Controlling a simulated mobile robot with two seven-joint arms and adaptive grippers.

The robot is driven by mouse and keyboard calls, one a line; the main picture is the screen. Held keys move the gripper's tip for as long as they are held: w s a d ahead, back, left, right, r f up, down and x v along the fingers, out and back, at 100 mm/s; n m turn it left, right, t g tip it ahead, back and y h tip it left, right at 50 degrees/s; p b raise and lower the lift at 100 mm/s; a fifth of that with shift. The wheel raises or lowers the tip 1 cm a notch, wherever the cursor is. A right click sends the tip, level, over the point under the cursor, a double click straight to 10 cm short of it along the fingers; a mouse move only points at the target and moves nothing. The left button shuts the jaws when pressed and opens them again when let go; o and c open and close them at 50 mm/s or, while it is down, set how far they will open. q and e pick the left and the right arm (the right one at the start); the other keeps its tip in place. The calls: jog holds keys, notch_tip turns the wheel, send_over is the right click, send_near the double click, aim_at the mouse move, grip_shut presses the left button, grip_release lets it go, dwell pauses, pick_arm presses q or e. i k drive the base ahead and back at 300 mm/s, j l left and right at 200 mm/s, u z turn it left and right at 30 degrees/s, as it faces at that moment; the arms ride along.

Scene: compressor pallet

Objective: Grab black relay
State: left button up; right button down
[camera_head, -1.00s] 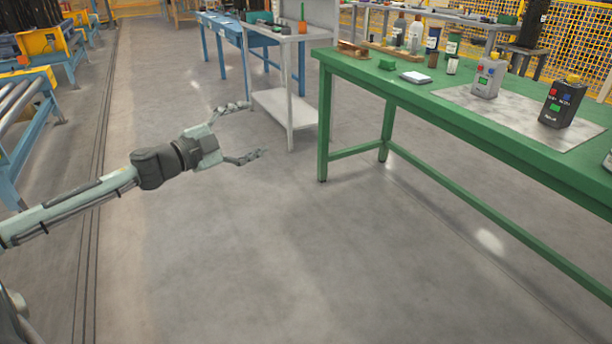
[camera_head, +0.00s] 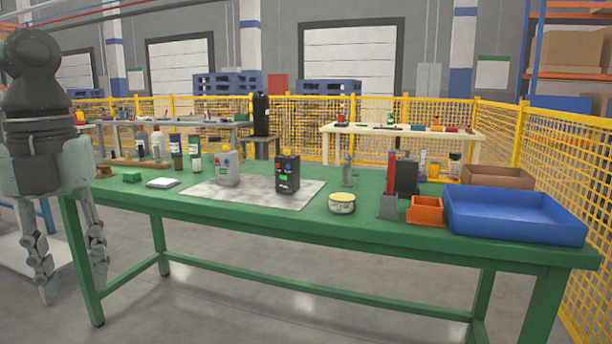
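The black relay (camera_head: 288,176) is a dark box with small coloured buttons and a yellow top. It stands upright on a grey mat (camera_head: 250,203) on the green table (camera_head: 370,237). A similar grey relay (camera_head: 227,170) stands to its left on the same mat. My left gripper (camera_head: 74,288) hangs fingers-down at the left of the picture, in front of the table's left end and well apart from the relay. Its fingers are spread and empty. My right gripper is out of view.
A round tin (camera_head: 341,204), an orange bin (camera_head: 426,210) and a blue tray (camera_head: 515,214) stand right of the mat. The table's front edge by the mat is clear.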

aim_at(286, 181)
jog(key=i+j+z, duration=0.15)
jog(key=z, duration=0.25)
jog(key=i+j+z, duration=0.15)
jog(key=z, duration=0.3)
jog(key=i+j+z, duration=0.1)
jog(key=j+z, duration=0.3)
jog(key=i+j+z, duration=0.2)
jog(key=j, duration=0.3)
jog(key=j+z, duration=0.2)
jog(key=j, duration=0.3)
jog(key=i+j, duration=0.15)
jog(key=j, duration=0.15)
jog(key=i+j, duration=0.1)
jog(key=j, duration=0.2)
jog(key=i+j, duration=0.15)
jog(key=j, duration=0.15)
jog(key=i+j, duration=0.15)
jog(key=j, duration=0.2)
